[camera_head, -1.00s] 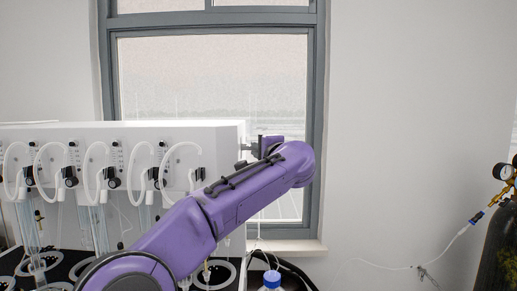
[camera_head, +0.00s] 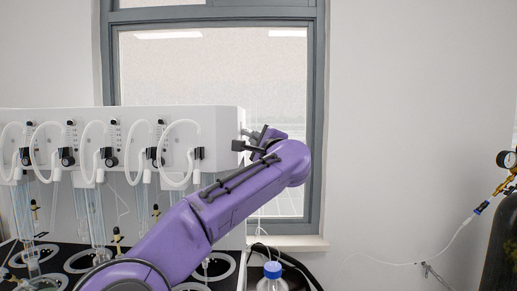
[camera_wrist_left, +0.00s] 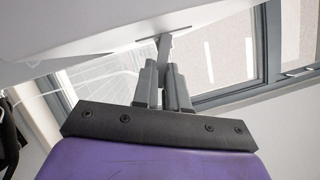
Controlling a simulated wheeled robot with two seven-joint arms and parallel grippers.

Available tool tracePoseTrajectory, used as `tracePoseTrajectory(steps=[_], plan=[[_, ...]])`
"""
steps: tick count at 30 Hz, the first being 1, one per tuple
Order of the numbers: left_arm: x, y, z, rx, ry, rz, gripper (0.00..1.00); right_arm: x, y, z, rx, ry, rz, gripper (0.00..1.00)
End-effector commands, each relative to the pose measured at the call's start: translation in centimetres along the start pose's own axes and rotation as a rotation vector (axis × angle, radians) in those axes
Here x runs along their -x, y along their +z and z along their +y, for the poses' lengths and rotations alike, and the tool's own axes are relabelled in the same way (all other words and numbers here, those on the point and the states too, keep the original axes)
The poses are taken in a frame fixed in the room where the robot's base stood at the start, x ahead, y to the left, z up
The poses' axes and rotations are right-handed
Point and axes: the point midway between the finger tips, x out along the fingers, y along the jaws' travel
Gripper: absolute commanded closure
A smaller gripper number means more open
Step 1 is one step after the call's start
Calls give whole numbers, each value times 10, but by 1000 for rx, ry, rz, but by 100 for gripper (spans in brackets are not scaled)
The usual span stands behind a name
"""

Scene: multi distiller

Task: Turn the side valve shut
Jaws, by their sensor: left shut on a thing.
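The white distiller box (camera_head: 222,125) stands at the left, and the side valve (camera_head: 243,130) sits on its right end face, mostly hidden by my gripper. In the left wrist view the valve's grey handle (camera_wrist_left: 164,46) sticks out from the white wall. My left gripper (camera_head: 251,135) is at that right end, turned at a tilt. In the wrist view the gripper (camera_wrist_left: 163,68) has its two grey fingers closed on either side of the handle. My right gripper is in neither view.
Several white tubes and black knobs line the box front, with glass tubes (camera_head: 95,215) below. A blue-capped bottle (camera_head: 271,272) stands below my arm. A window (camera_head: 215,75) is behind. A dark gas cylinder (camera_head: 500,245) with a gauge stands at the far right.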

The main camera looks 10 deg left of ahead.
Motion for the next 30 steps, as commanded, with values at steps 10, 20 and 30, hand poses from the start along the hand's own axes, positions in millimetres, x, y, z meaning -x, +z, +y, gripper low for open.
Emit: tracePoseTrajectory(steps=[10, 20, 30], plan=[[0, 0, 8, -148, -61, 0, 100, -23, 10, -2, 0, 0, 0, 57], [-1, 1, 7, -179, -74, 1, 100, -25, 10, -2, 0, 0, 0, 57], [-1, 1, 7, -178, -74, 0, 62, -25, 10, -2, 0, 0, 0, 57]])
